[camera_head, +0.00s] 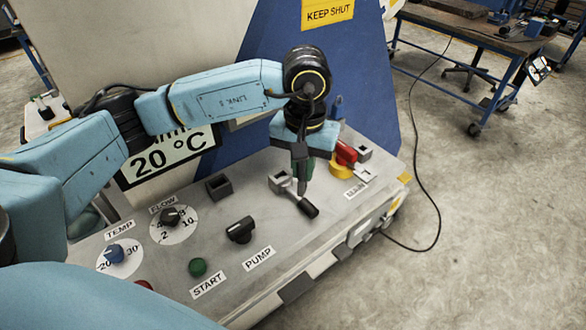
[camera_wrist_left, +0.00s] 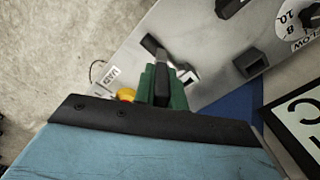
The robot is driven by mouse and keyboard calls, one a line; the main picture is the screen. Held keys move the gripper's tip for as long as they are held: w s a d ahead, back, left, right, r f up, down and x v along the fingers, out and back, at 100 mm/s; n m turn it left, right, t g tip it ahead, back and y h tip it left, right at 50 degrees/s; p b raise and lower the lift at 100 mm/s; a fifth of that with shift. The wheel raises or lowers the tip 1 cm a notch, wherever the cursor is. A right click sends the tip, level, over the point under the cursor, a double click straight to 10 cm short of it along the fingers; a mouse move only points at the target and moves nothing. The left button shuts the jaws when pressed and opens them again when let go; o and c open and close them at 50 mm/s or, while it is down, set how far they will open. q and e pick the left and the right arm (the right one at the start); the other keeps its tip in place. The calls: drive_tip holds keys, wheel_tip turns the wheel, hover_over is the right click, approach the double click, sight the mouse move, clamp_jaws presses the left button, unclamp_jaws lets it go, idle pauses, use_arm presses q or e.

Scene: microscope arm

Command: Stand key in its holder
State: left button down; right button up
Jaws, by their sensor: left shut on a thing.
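My left gripper (camera_head: 302,178) points down over the control panel, its green fingers shut and closed on the key, which they mostly hide. In the left wrist view the green fingers (camera_wrist_left: 163,88) show with a dark part between them. A black handle (camera_head: 308,208) with a grey shaft sits right at the fingertips; it also shows in the left wrist view (camera_wrist_left: 151,45). I cannot tell whether it is part of the key. A dark square open holder (camera_head: 218,187) stands on the panel left of the gripper. It also shows in the left wrist view (camera_wrist_left: 250,62).
A red switch (camera_head: 345,153) on a yellow base is close right of the gripper, with a small grey block (camera_head: 364,153) beyond. The pump knob (camera_head: 240,231), flow knob (camera_head: 171,217), blue temp knob (camera_head: 114,253) and green start button (camera_head: 198,267) stand on the panel.

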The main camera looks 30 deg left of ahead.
use_arm(q)
drive_tip(key=w+a+r+n, duration=0.1)
drive_tip(key=a+n, duration=0.3)
drive_tip(key=n, duration=1.1)
drive_tip(key=w+a+r+n+p, duration=0.1)
drive_tip(key=w+a+r+n, duration=0.1)
drive_tip(key=n, duration=1.2)
drive_tip(key=shift+w+a+n, duration=0.4)
drive_tip(key=shift+w+a, duration=0.5)
drive_tip(key=shift+a, duration=0.3)
wheel_tip(320, 180, down, 10)
drive_tip(key=shift+r+p, duration=0.2)
drive_tip(key=shift+p, duration=0.35)
